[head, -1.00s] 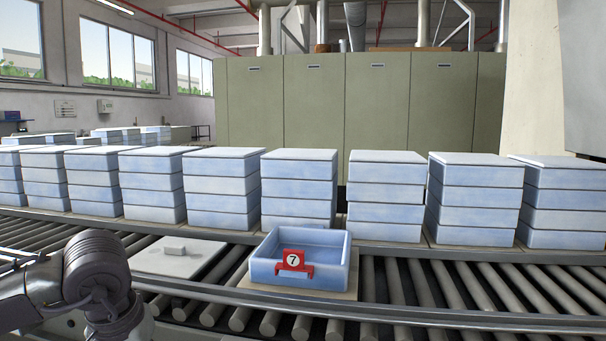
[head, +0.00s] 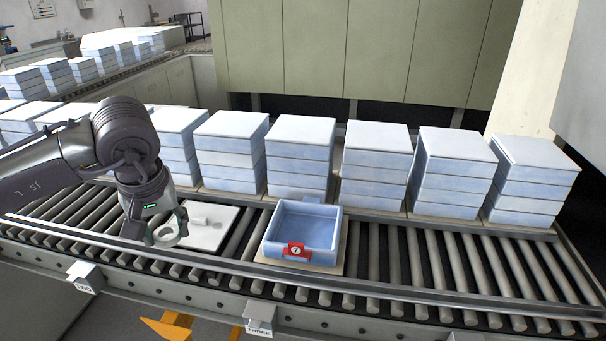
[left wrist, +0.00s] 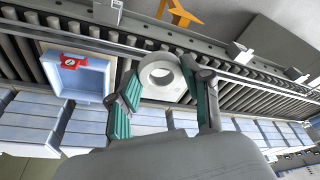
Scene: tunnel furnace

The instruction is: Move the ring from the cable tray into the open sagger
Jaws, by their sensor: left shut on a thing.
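The white ring (left wrist: 163,95) is between the two green-padded fingers of my left gripper (left wrist: 160,88) in the left wrist view, its hole facing the camera. In the head view my left gripper (head: 158,228) holds the ring (head: 166,236) above the rollers, left of the open sagger (head: 325,250). The sagger is a pale blue, square, open box with a red clip marked 7. Its visible inside looks empty. The sagger also shows in the left wrist view (left wrist: 92,80), left of the ring and apart from it. I cannot make out the cable tray. My right gripper is not in view.
A white lid with a small handle (head: 206,237) lies on the rollers between my left gripper and the sagger. A row of stacked saggers (head: 300,150) stands behind. Bare rollers (head: 440,275) extend right. A metal rail (head: 400,295) runs along the front.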

